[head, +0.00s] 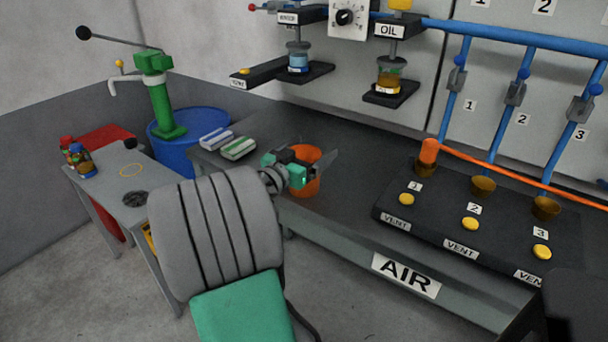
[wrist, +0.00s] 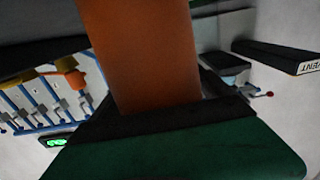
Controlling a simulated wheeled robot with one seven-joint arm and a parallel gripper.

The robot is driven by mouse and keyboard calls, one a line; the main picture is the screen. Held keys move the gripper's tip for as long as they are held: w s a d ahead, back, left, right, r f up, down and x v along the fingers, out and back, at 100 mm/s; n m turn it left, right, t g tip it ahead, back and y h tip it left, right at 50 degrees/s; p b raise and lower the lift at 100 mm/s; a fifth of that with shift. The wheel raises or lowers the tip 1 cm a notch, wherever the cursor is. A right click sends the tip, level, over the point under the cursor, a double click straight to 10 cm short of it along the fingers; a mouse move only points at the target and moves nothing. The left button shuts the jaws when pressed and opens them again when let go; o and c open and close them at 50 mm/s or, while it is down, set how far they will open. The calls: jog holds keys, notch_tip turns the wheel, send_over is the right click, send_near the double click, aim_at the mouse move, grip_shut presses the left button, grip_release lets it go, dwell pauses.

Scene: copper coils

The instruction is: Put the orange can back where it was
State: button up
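The orange can (head: 308,184) is at the left part of the dark workbench, near its front edge. My gripper (head: 312,160) is at the can's upper part, with one grey fingertip sticking out to its right. In the wrist view, the orange can (wrist: 140,60) fills the middle between a near finger with a dark pad and a far dark band, and looks clasped. I cannot tell whether the can's base touches the bench. A thin orange ring (head: 131,170) is marked on the small grey table (head: 118,195) at the left.
Two small boxes (head: 238,149) lie left of the can. Coloured bottles (head: 82,160) and a dark round item (head: 135,199) are on the small table. A blue drum (head: 190,125) and green pump (head: 163,105) stand behind.

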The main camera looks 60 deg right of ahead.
jog(key=c, duration=1.8)
